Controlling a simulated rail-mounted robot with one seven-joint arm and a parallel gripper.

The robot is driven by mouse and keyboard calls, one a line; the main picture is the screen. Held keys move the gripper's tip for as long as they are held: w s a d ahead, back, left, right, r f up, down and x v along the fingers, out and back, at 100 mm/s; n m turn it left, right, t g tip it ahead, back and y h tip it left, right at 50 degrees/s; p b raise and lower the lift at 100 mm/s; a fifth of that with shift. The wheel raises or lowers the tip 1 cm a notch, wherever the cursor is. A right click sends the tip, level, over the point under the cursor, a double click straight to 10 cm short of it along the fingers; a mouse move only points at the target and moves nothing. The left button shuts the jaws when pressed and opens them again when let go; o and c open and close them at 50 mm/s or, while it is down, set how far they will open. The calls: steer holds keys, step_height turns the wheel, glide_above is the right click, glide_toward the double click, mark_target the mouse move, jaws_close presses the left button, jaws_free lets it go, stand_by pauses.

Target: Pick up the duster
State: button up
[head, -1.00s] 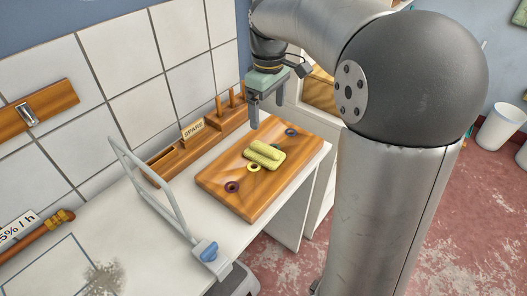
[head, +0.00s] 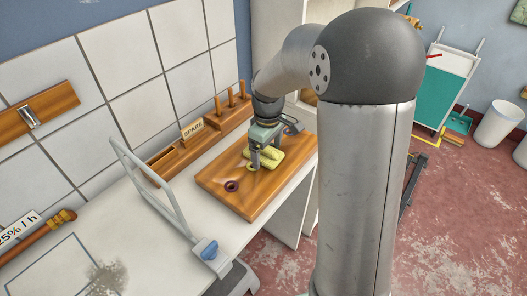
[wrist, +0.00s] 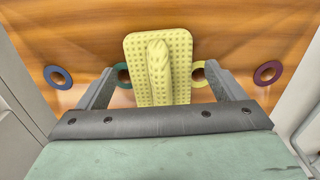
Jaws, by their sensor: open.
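The duster is a yellow, dimpled pad with a raised ridge handle; in the head view the duster (head: 271,155) lies on a wooden board, partly hidden by my gripper. In the wrist view the duster (wrist: 158,70) lies between and ahead of the two fingers. My gripper (head: 254,164) is low over the board at the duster. In the wrist view my gripper (wrist: 160,85) is open, with one finger on each side of the duster and a visible gap to each.
The wooden board (head: 232,201) carries several rings: purple (wrist: 268,73), blue (wrist: 58,77), green (wrist: 124,73) and yellow (wrist: 199,74). A wooden rack labelled SPARE (head: 192,128) stands behind along the tiled wall. A grey frame (head: 160,199) stands left of the board.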

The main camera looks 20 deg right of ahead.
mark_target(267, 149)
steer(key=shift+f, duration=0.15)
steer(key=c, duration=1.1)
steer(key=shift+o, duration=0.2)
steer(key=shift+r, duration=0.55)
step_height(267, 149, up, 3)
steer(key=shift+s+f, duration=0.1)
steer(key=shift+f, duration=0.1)
steer(key=s+a+r+b, duration=0.1)
steer(key=s+a+r, duration=0.1)
steer(key=s+r, duration=0.2)
steer(key=s+a+r+b, duration=0.1)
steer(key=s+a+r, duration=0.1)
steer(key=s+r, duration=0.3)
steer(key=s, duration=0.4)
steer(key=shift+a+r, duration=0.15)
steer(key=shift+a, duration=0.2)
